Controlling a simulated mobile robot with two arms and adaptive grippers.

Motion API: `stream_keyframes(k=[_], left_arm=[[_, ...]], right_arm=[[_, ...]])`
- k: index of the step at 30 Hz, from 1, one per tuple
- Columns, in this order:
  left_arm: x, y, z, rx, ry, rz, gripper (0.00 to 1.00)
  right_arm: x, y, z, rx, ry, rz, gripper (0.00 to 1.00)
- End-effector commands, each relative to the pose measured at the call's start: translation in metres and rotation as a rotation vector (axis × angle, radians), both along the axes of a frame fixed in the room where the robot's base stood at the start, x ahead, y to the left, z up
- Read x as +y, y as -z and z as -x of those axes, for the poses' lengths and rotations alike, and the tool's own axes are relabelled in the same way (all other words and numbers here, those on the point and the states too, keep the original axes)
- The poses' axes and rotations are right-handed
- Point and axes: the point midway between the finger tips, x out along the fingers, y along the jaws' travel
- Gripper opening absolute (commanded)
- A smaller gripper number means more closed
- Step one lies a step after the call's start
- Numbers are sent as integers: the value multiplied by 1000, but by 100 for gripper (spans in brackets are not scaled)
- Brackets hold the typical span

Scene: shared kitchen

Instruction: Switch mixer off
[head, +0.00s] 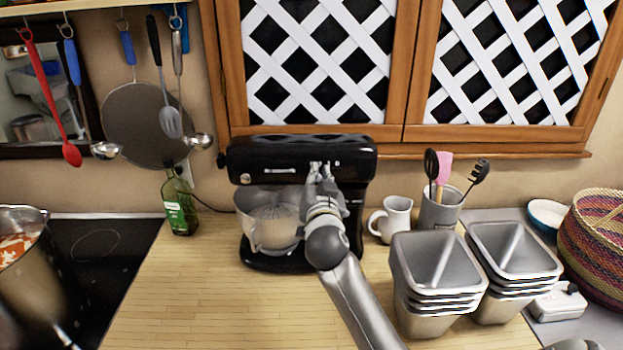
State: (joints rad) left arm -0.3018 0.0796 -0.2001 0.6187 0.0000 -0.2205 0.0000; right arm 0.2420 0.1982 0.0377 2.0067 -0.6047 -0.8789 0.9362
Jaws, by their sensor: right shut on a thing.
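A black stand mixer (268,159) stands on the wooden counter against the wall, with a steel bowl (262,228) under its head and a whisk (270,212) in the bowl. My right gripper (321,172) is raised in front of the right half of the mixer head, its fingertips at the front face near the small controls. The fingers look close together, and I take them as shut on the mixer's control. The control itself is hidden by the fingers. My left gripper is not in the picture.
Stacked metal tins (437,262) and a second stack (514,250) stand right of my arm. A white jug (391,218) and a utensil holder (440,210) are behind them. A green bottle (180,205) stands left of the mixer, and a pot (30,270) sits on the stove.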

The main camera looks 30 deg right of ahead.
Motion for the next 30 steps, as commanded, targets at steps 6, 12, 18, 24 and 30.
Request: stream_keyframes(k=[6, 12, 18, 24, 30], left_arm=[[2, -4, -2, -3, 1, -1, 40], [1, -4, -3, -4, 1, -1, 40], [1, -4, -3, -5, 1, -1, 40], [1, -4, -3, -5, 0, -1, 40], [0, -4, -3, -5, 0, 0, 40]], right_arm=[[-34, -1, 20, 0, 7, 2, 0], [-42, -2, 26, -2, 7, 5, 0], [-43, -2, 26, -2, 8, 6, 0], [-43, -2, 26, -3, 7, 5, 35], [-41, -1, 25, -2, 4, 4, 37]])
